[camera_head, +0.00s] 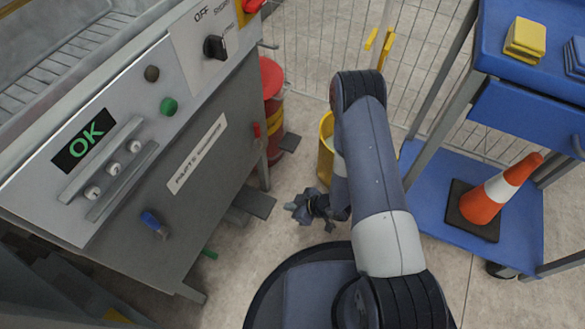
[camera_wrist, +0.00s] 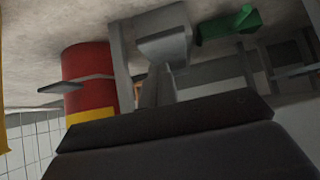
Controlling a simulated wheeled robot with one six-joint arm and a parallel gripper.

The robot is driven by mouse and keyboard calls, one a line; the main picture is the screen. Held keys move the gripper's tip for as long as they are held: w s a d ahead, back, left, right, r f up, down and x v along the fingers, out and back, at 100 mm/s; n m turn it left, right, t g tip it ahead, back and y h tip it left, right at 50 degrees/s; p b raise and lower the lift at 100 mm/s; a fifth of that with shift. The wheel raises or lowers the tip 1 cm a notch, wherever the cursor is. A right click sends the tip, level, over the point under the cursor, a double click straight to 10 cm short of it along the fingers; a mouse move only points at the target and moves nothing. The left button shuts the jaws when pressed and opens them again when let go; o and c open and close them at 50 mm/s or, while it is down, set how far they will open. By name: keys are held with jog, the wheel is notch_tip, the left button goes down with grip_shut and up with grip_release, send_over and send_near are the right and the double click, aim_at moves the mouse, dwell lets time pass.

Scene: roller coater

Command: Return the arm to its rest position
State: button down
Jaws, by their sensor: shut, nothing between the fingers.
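My arm reaches out in front of my body in the head view. My gripper (camera_head: 303,207) hangs low near the floor, left of the arm's forearm. It is shut with nothing visible between the fingers. In the wrist view a dark flat shape fills the lower part, and I cannot tell clearly what it is. The gripper is apart from the machine on the left and from the blue cart on the right.
The machine (camera_head: 140,150) with an OK display (camera_head: 85,140) stands at left. A red and yellow barrel (camera_head: 272,105), also in the wrist view (camera_wrist: 88,80), and a yellow bin (camera_head: 326,150) stand behind. A blue cart (camera_head: 520,225) holds a traffic cone (camera_head: 487,207).

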jog(key=b, duration=0.4)
send_near(263, 205)
jog(key=x, duration=0.4)
jog(key=shift+f, duration=0.25)
jog(key=shift+w+a+f, duration=0.25)
jog(key=shift+w+a, duration=0.05)
jog(key=shift+a, duration=0.15)
